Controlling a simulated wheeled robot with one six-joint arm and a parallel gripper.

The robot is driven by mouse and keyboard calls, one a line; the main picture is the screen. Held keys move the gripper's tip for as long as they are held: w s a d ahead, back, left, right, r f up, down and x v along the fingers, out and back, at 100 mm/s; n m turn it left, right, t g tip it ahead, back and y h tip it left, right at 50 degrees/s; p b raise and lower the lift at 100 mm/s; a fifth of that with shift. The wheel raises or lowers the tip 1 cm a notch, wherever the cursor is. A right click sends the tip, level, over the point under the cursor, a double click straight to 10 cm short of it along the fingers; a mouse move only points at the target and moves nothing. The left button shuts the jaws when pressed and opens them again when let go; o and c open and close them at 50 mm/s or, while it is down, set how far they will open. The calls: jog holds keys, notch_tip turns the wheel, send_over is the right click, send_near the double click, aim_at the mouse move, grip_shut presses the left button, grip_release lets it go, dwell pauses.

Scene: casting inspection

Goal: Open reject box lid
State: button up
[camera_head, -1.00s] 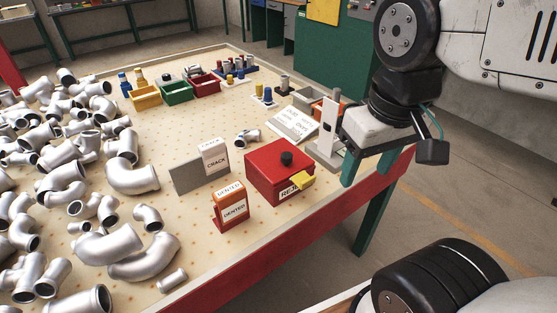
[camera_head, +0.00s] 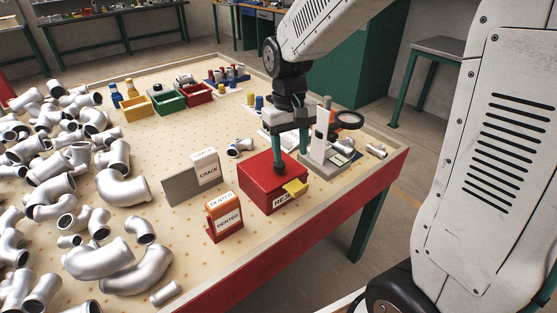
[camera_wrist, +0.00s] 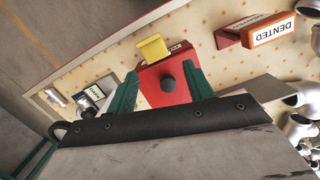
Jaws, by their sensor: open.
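The red reject box (camera_head: 262,186) stands on the table near its front edge, its lid closed. A yellow tab (camera_head: 295,187) sticks out from its front, above a white label. In the wrist view the box (camera_wrist: 153,90) shows a dark round knob (camera_wrist: 168,83) on its lid, and the yellow tab (camera_wrist: 152,48) lies beyond it. My gripper (camera_head: 290,162) is open above the box, green fingers pointing down. In the wrist view its fingers (camera_wrist: 165,92) lie on either side of the knob, apart from it. In the head view a finger partly hides the knob.
An orange DENTED box (camera_head: 224,215) and a grey CRACK holder (camera_head: 182,187) stand left of the reject box. A grey stand with a magnifier (camera_head: 348,120) is close on the right. Many metal pipe elbows (camera_head: 122,187) cover the table's left side.

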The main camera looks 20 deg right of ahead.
aim_at(271, 164)
jog(key=shift+t, duration=0.7)
jog(key=w, duration=0.5)
jog(key=shift+w+a+f, duration=0.15)
jog(key=shift+w+f, duration=0.2)
jog(key=shift+w, duration=0.05)
notch_tip(271, 164, down, 7)
jog(key=shift+f, duration=0.2)
grip_shut()
